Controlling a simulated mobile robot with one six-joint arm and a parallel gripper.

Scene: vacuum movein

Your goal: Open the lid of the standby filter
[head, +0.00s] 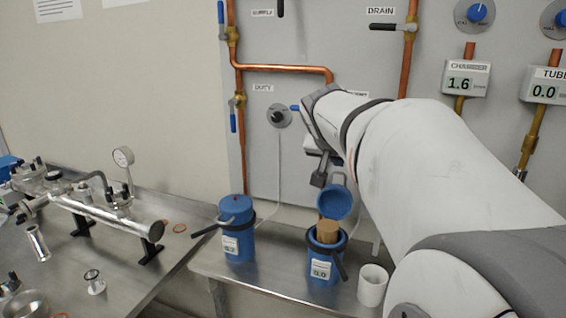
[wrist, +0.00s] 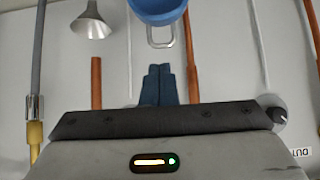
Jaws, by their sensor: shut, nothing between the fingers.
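The standby filter (head: 322,268) is the blue canister on the right of the bench, its label on the wall mostly hidden by my arm. Its blue lid (head: 336,203) stands tipped up at the back of the rim, and a brown cartridge (head: 327,232) shows in the open mouth. In the wrist view the lid (wrist: 158,8) is at the top edge, with a metal loop (wrist: 160,36) below it. My gripper (head: 318,180) is just above and beside the raised lid. In the wrist view its fingers (wrist: 159,70) are together and empty, apart from the loop.
A closed blue filter (head: 238,245) with a black handle stands to the left. A white cup (head: 372,285) is close right of the open filter. Copper pipes (head: 285,68) and valves run along the wall behind. A steel vacuum assembly (head: 105,215) lies on the left table.

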